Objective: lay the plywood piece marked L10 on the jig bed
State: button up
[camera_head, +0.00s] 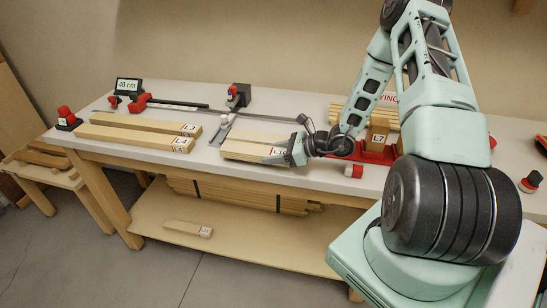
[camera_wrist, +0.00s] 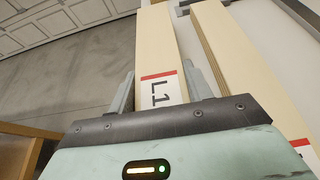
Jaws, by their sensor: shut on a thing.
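A long pale plywood piece (camera_head: 245,152) lies at the front edge of the bench, its right end at my gripper (camera_head: 287,152). In the wrist view, the fingers of my gripper (camera_wrist: 162,88) are on both sides of this piece (camera_wrist: 160,45). Its label has a red stripe and reads "L1"; anything after that is hidden by the gripper body. A second plywood piece (camera_wrist: 228,60) runs beside it, apart, and also shows behind it in the head view (camera_head: 262,137). I cannot tell for certain which surface is the jig bed.
Stacked plywood pieces (camera_head: 140,132), one marked L3, lie on the left of the bench (camera_head: 215,155). A red holder (camera_head: 378,157) with a block marked L7 (camera_head: 379,130) stands to the right. A "40 cm" display (camera_head: 128,85) is at the back left. Another labelled piece (camera_head: 187,228) lies on the lower shelf.

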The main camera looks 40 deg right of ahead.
jog(key=shift+f, duration=1.15)
jog(key=shift+f, duration=0.2)
jog(key=o, duration=1.1)
jog(key=shift+r, duration=0.15)
